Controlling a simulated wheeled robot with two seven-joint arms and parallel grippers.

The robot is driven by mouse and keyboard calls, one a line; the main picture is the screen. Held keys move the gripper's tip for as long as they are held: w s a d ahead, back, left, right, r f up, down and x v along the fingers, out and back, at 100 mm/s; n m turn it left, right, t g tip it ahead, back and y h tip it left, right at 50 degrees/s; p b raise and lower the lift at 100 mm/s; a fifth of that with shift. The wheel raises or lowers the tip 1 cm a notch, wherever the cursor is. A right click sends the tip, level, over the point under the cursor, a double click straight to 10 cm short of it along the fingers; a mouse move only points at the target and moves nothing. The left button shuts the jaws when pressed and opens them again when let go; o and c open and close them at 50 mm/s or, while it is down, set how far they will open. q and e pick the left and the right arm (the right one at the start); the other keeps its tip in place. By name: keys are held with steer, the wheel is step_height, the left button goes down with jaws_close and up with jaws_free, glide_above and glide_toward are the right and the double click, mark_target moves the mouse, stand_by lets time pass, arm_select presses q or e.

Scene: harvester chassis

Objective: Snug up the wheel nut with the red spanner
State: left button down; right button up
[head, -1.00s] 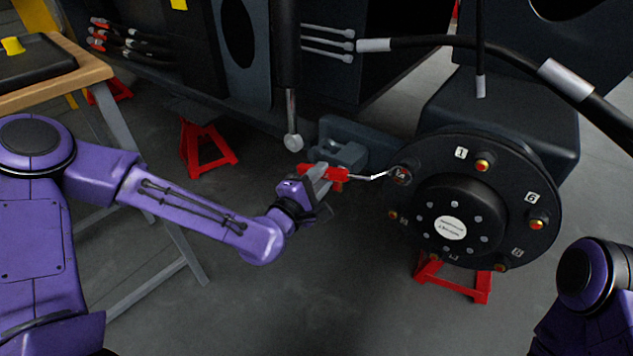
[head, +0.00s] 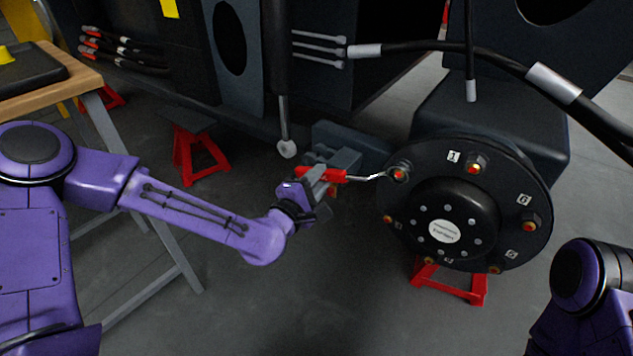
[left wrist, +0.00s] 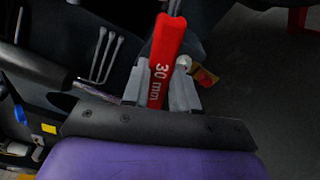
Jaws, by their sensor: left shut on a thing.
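My left gripper (head: 322,182) is shut on the red handle of the spanner (head: 333,176). In the left wrist view the spanner's red handle (left wrist: 164,65), marked "30 mm", stands between the two grey fingers. In the head view its thin metal end points right, toward the wheel nut (head: 399,175) at the upper left of the black wheel hub (head: 413,222). The spanner's end is at the left side of this nut. I cannot tell whether it touches. The nut's reddish face shows clear. My right gripper is out of view; only part of that arm shows at the lower right.
More nuts with numbered labels ring the hub. A red stand (head: 455,286) is below it. A hanging rod (head: 285,135) and a grey block (head: 335,145) are close behind my left gripper. A wooden-topped bench (head: 85,78) stands at the left. The floor in front is clear.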

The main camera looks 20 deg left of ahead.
arm_select(q)
steer(key=shift+w+d, duration=0.2)
steer(key=shift+w, duration=0.55)
steer(key=shift+a+r+m+p, duration=0.2)
steer(key=shift+r+m+p, duration=0.5)
steer(key=shift+r+p, duration=0.4)
steer(key=shift+w+a+r+m, duration=0.1)
steer(key=shift+a+r+m, duration=0.05)
steer(key=shift+r+m, duration=0.2)
steer(key=shift+r+m+p, duration=0.35)
steer(key=shift+r+p, duration=0.35)
steer(key=shift+p, duration=0.05)
steer(key=shift+a+r+m+p, duration=0.1)
steer(key=shift+r+m+p, duration=0.5)
steer(key=shift+r, duration=0.1)
